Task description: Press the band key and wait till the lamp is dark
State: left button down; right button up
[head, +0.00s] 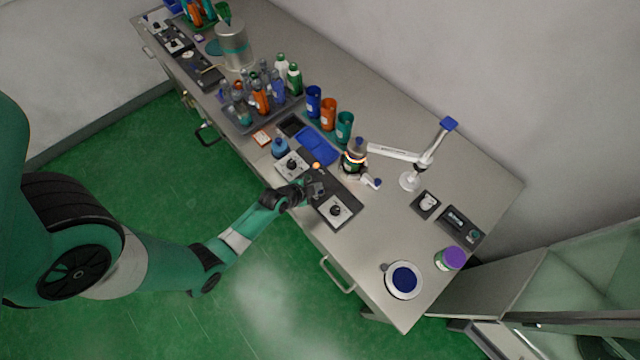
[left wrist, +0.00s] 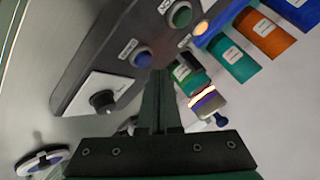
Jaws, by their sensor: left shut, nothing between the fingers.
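My left gripper (head: 317,189) is shut and empty, over the dark control panel (head: 343,198) at the table's front edge. In the left wrist view its fingertips (left wrist: 160,74) lie close to a blue key (left wrist: 142,55); I cannot tell whether they touch it. A green key (left wrist: 180,14) sits farther along the panel. The key labels are too blurred to read, so I cannot tell which is the band key. The lamp (head: 316,165) glows orange, also in the left wrist view (left wrist: 200,28). My right gripper is out of view.
White plates with black knobs (head: 336,210) sit on the panel. Blue, orange and teal cups (head: 328,113) stand behind, beside a tray of bottles (head: 246,127). A white jointed arm (head: 393,153) reaches towards the glowing bottle.

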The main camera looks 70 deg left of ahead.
pick_arm(q)
notch_tip(320, 180, up, 5)
jog(key=p, duration=0.4)
jog(key=shift+p, duration=0.35)
jog(key=shift+f, duration=0.1)
dwell(0.3)
